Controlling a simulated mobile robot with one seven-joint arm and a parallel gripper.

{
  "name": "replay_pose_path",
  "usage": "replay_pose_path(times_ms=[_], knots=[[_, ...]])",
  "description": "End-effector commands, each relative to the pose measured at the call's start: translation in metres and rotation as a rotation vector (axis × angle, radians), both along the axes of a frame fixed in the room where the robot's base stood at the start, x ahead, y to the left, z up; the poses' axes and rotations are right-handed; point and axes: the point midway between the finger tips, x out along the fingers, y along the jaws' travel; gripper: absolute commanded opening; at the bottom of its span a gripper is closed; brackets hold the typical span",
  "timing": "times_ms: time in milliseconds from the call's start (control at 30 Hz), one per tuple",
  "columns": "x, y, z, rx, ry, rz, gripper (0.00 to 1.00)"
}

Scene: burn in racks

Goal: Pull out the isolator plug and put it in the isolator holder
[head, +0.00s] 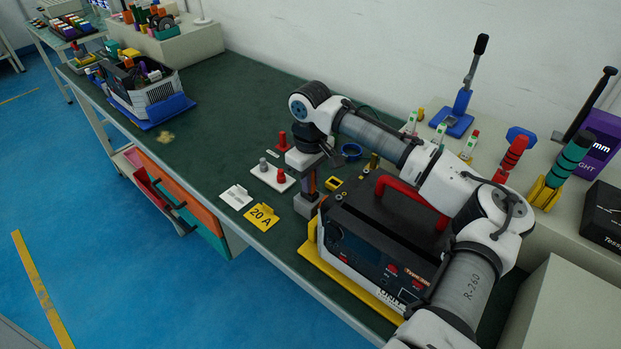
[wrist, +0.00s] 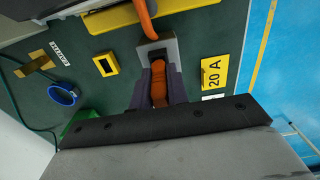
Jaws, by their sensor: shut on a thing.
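My gripper (wrist: 158,75) points down with its two dark fingers shut on an orange plug (wrist: 159,88), which I take to be the isolator plug. In the head view my gripper (head: 312,182) is beside the left end of the black tester. A grey block (wrist: 170,48) with a dark opening is at the fingertips; it also shows in the head view (head: 308,209). I cannot tell whether the plug is seated in it. A small yellow frame with a dark middle (wrist: 106,64) lies to the left, possibly the isolator holder; it also shows in the head view (head: 334,183).
The black tester (head: 375,235) with a red handle stands on a yellow base. A yellow "20 A" sign (head: 261,216) and a white plate with red and grey posts (head: 271,175) lie nearby. A blue ring (head: 351,151) is behind.

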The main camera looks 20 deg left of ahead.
Motion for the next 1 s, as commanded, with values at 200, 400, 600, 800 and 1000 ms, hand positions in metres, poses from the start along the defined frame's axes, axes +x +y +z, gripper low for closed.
replay_pose_path(times_ms=[200, 400, 600, 800, 1000], knots=[[0.000, 0.000, 0.003, 0.000, 0.000, 0.000, 0.00], [0.000, 0.000, 0.011, 0.001, 0.001, 0.000, 0.00], [0.000, 0.000, 0.019, 0.000, 0.000, 0.000, 0.00], [0.000, 0.000, 0.022, 0.000, 0.000, 0.000, 0.00], [0.000, 0.000, 0.021, 0.000, 0.000, 0.000, 0.00]])
